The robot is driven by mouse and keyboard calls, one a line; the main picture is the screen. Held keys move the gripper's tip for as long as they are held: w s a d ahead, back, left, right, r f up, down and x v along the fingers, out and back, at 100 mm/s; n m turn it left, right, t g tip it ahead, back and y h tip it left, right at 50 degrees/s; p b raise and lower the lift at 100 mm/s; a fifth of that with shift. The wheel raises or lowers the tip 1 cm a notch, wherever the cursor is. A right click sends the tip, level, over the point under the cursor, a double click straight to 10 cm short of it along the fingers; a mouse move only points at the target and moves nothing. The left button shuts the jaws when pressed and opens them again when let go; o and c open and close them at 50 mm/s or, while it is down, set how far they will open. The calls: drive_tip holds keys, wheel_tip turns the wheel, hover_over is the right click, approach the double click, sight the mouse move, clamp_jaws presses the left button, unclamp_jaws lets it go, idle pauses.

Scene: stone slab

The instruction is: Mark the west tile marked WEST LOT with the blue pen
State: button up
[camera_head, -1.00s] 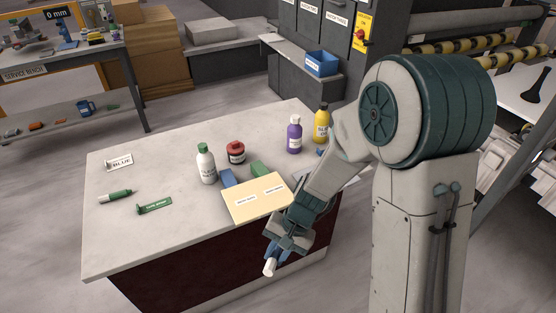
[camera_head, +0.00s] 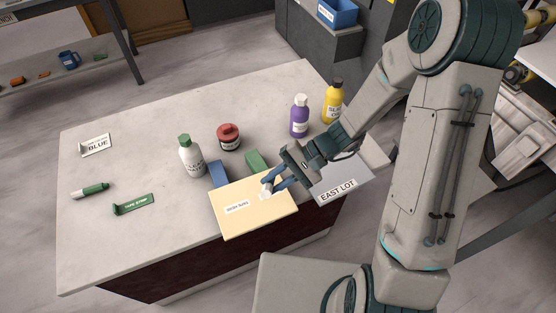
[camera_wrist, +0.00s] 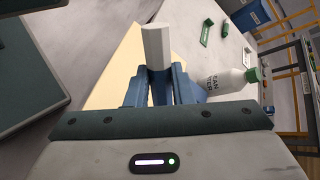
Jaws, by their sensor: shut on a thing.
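My gripper (camera_head: 270,184) is shut on a white, faceted, pen-like thing (camera_head: 265,193), also seen between the blue fingers in the wrist view (camera_wrist: 156,48). Its marking end and ink colour cannot be made out. In the head view it overlaps the right half of a tan board (camera_head: 255,222); whether it touches cannot be told. The board's left label (camera_head: 237,207) is too small to read, and my gripper covers its right part. A grey tile marked EAST LOT (camera_head: 354,174) lies to the right, partly behind my arm. I can read no WEST LOT marking.
A white bottle (camera_head: 191,158), blue block (camera_head: 218,174) and green block (camera_head: 256,161) stand behind the board. A red-lidded jar (camera_head: 228,138), purple bottle (camera_head: 299,118) and yellow bottle (camera_head: 332,103) are farther back.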

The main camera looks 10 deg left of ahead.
drive_tip(key=shift+w+f, duration=0.1)
drive_tip(key=shift+f+b, duration=2)
drive_tip(key=shift+f, duration=0.75)
drive_tip(key=shift+f+b, duration=0.6)
drive_tip(key=shift+b, duration=0.1)
drive_tip(key=shift+s+b, duration=1.25)
drive_tip(key=shift+s, duration=0.75)
idle(2.4)
